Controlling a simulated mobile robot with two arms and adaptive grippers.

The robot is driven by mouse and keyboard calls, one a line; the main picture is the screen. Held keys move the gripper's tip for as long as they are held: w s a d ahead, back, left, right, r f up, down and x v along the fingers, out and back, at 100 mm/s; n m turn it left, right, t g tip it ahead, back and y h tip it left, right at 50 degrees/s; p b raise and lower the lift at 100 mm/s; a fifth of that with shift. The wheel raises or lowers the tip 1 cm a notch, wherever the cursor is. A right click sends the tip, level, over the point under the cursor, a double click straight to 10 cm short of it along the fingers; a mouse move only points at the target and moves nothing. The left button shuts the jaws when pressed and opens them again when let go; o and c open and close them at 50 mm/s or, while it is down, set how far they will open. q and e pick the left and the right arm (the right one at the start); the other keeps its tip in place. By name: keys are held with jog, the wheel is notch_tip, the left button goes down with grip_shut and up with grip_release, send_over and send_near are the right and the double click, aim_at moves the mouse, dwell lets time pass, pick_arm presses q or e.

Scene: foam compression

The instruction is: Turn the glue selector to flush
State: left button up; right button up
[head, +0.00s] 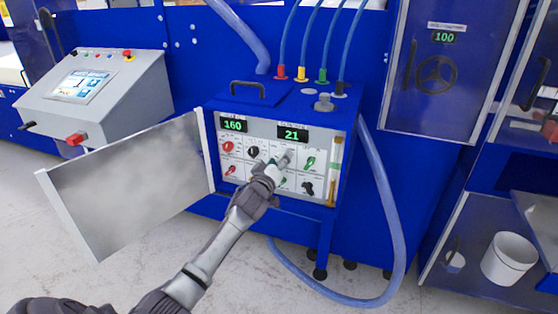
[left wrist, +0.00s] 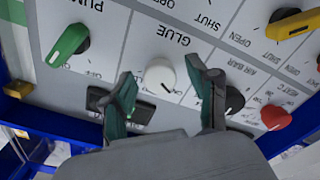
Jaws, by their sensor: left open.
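The glue selector is a round white knob (left wrist: 160,77) under the upside-down word GLUE in the left wrist view. A dark mark shows near its lower edge there. My left gripper (left wrist: 162,70) is open, with one finger to each side of the knob in the picture; I cannot tell whether either touches it. In the head view my left gripper (head: 277,166) reaches the middle of the control panel (head: 237,147) and largely covers the knob. The panel is on a blue cabinet (head: 337,114). My right gripper is not in view.
In the left wrist view, a green lever knob (left wrist: 70,43), a black knob (left wrist: 235,101), a red knob (left wrist: 276,117) and a yellow knob (left wrist: 292,24) surround the selector. The open cabinet door (head: 130,185) stands left. A blue hose (head: 384,190) hangs at the right.

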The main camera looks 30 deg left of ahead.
pick_arm(q)
grip_shut()
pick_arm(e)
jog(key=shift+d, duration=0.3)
pick_arm(q)
jog(key=m+p, duration=0.1)
jog(key=m, duration=1.7)
jog(key=shift+m+p, duration=0.3)
jog(key=shift+p, duration=0.1)
jog(key=m, duration=0.5)
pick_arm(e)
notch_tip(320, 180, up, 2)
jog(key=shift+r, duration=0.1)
pick_arm(q)
jog(key=shift+m, duration=0.3)
